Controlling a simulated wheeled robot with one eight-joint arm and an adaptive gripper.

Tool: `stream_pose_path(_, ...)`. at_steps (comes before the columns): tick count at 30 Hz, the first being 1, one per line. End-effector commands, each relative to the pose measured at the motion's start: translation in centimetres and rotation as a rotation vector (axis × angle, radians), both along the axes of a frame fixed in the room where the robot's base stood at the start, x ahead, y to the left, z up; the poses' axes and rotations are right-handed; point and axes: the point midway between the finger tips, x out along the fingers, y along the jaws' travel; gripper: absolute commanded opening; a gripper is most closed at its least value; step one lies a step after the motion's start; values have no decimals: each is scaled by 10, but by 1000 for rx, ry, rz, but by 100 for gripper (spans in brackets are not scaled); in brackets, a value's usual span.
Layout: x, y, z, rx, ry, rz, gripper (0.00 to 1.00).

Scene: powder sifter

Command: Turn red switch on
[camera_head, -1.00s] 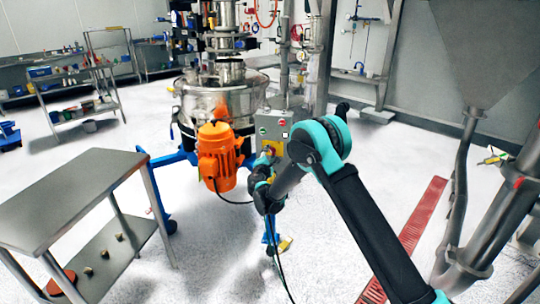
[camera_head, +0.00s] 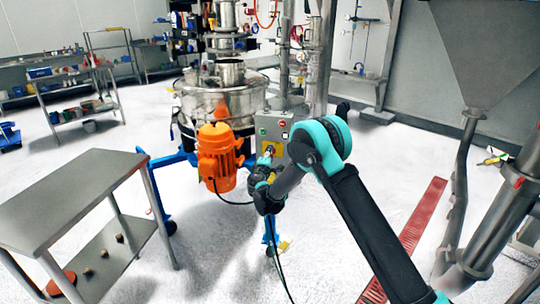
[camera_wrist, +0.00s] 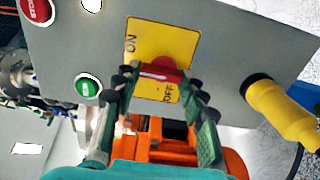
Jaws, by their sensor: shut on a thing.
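The red switch (camera_wrist: 160,72) sits on a yellow plate (camera_wrist: 185,42) marked ON and OFF, on a grey control box (camera_wrist: 225,50). In the wrist view my gripper (camera_wrist: 160,88) has its fingers on both sides of the red knob and is shut on it. The knob is partly hidden between the fingertips. In the head view the grey control box (camera_head: 274,127) stands beside the sifter, and my gripper (camera_head: 266,160) is at its lower front, where the yellow plate (camera_head: 276,149) shows.
A green button (camera_wrist: 88,87) and a red stop button (camera_wrist: 38,10) are on the same box. A yellow connector (camera_wrist: 285,112) sticks out at its right. The orange motor (camera_head: 217,157) is close left of my gripper. A steel table (camera_head: 70,195) stands at the left.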

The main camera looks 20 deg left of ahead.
Motion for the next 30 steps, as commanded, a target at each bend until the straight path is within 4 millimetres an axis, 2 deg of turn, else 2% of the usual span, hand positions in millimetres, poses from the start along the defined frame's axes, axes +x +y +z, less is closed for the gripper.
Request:
stream_pose_path(10, -1, -1, -1, 3, 2, -2, 13)
stream_pose_path(11, -1, -1, -1, 3, 2, -2, 45)
stream_pose_path(15, 0, -1, -1, 2, 1, -1, 62)
stream_pose_path(25, -2, 0, 0, 1, 1, 0, 63)
stream_pose_path(30, -19, -3, 0, 1, 0, 1, 63)
